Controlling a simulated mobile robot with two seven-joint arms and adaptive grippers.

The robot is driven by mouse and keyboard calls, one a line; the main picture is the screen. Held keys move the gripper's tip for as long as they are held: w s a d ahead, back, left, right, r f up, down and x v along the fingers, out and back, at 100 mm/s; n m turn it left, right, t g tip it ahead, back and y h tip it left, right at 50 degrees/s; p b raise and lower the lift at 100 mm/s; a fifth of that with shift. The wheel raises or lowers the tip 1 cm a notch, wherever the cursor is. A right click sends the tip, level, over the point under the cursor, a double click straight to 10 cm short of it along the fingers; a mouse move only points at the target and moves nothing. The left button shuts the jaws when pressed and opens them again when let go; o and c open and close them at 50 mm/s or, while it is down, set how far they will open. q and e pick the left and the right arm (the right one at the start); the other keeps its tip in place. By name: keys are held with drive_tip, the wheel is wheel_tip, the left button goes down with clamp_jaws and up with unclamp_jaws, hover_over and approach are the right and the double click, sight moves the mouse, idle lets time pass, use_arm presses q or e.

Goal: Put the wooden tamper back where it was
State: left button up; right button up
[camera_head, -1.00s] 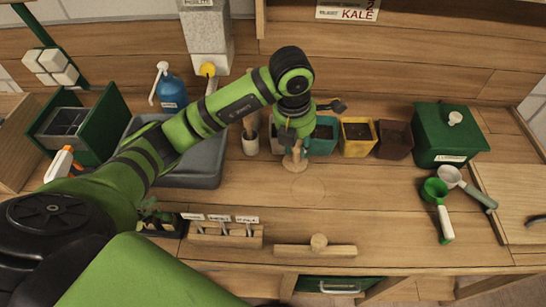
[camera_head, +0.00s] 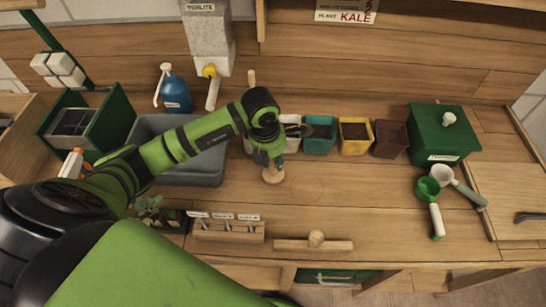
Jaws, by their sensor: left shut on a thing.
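The wooden tamper (camera_head: 273,176) has a round pale base, which shows below my left gripper (camera_head: 271,160) near the middle of the bench. My left gripper points down and is shut on the tamper's upper part, so its handle is mostly hidden. The base is close to the bench top; I cannot tell whether it touches. A faint round outline (camera_head: 307,190) lies on the bench to the right of the tamper. My right gripper is not in view.
Teal (camera_head: 320,136), yellow (camera_head: 355,137) and brown pots (camera_head: 390,139) stand behind to the right, beside a green lidded box (camera_head: 438,135). A grey tub (camera_head: 190,170) is left. A wooden board with a knob (camera_head: 314,243) and a label rack (camera_head: 227,231) lie in front.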

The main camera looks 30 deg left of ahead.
sight(268, 177)
use_arm(q)
drive_tip(key=shift+f, duration=0.2)
drive_tip(key=o, duration=1)
drive_tip(key=shift+r, duration=0.1)
drive_tip(key=shift+r, duration=0.1)
drive_tip(key=shift+r, duration=0.15)
drive_tip(key=r+b, duration=0.1)
drive_tip(key=r, duration=0.3)
drive_tip(key=s+r+b, duration=0.1)
drive_tip(key=r, duration=0.2)
drive_tip(key=r+b, duration=0.1)
drive_tip(key=r, duration=0.3)
drive_tip(key=shift+s+a+r, duration=0.3)
drive_tip(key=shift+s+r, duration=0.05)
drive_tip(key=shift+s, duration=0.05)
